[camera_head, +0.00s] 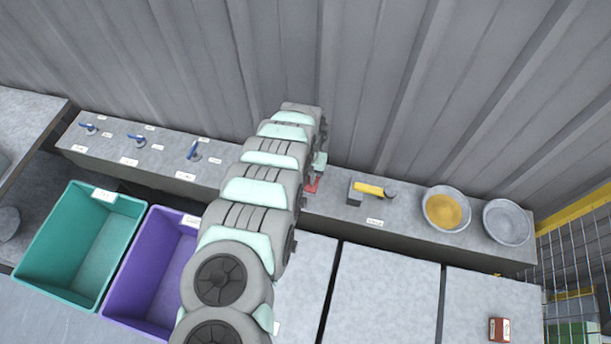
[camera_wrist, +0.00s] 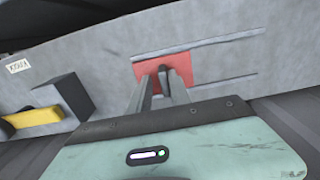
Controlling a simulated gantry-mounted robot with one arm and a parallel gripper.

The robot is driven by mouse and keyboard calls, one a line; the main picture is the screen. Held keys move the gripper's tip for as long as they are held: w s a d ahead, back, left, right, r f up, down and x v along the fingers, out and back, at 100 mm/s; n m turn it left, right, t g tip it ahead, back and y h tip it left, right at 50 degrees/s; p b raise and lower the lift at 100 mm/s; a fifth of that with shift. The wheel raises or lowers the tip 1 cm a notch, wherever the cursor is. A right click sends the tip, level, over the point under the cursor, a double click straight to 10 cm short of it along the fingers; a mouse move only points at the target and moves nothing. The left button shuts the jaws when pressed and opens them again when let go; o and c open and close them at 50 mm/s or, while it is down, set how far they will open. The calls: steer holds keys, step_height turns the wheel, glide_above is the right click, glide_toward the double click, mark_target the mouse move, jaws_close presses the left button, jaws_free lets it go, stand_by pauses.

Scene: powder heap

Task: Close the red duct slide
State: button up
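The red duct slide (camera_wrist: 190,67) is a flat red plate on the grey duct surface in the wrist view. It sits at the left end of two parallel dark rails. My gripper (camera_wrist: 160,78) points at the plate, with its two fingers apart and a small dark upright piece, perhaps the slide's handle, between the tips. Whether the fingers press on that piece cannot be told. In the head view only a small part of the red slide (camera_head: 311,186) shows beside my arm, which hides the rest.
On the grey ledge, a yellow-handled tool (camera_head: 369,188) rests by a dark block, right of the slide. Farther right are a bowl of yellow powder (camera_head: 445,209) and a grey bowl (camera_head: 507,222). Blue-handled valves (camera_head: 194,151) stand at left. Teal (camera_head: 60,235) and purple (camera_head: 132,262) bins are in front.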

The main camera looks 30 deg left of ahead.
steer(key=shift+o, duration=0.7)
steer(key=shift+a, duration=0.1)
steer(key=shift+r, duration=0.1)
step_height(320, 180, up, 11)
steer(key=shift+f, duration=0.2)
steer(key=shift+c, duration=0.5)
stand_by(0.7)
